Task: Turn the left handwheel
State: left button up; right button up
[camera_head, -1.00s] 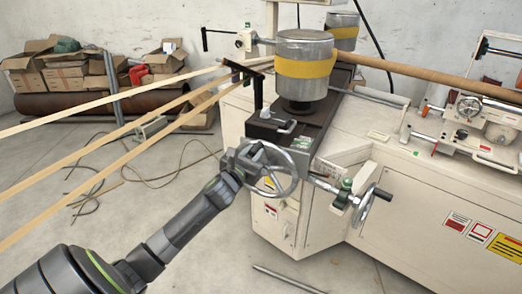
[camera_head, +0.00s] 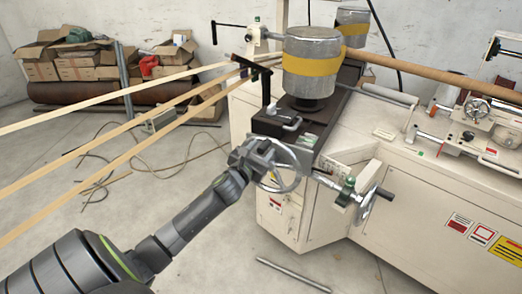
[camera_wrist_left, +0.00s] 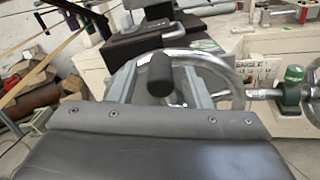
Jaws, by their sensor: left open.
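The left handwheel (camera_head: 297,176) is a silver metal ring on the left end of a shaft at the machine's front corner. It also shows in the left wrist view (camera_wrist_left: 236,88), with its black handle (camera_wrist_left: 160,74) pointing toward the camera. My left gripper (camera_head: 262,158) is at the wheel's left side and covers part of it. In the left wrist view my left gripper (camera_wrist_left: 162,88) is open, with its two fingers on either side of the black handle. I cannot tell whether either finger touches it. My right gripper is not in view.
A second handwheel (camera_head: 368,207) with a dark handle is at the right end of the same shaft, past a green-topped clamp (camera_head: 348,190). Above stands a metal drum with a yellow band (camera_head: 310,67). A rod (camera_head: 292,275) lies on the floor.

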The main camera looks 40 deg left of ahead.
pick_arm(q)
jog(key=shift+s, duration=0.1)
jog(key=s+d+b, duration=0.2)
jog(key=s+d, duration=0.1)
jog(key=s, duration=1.4)
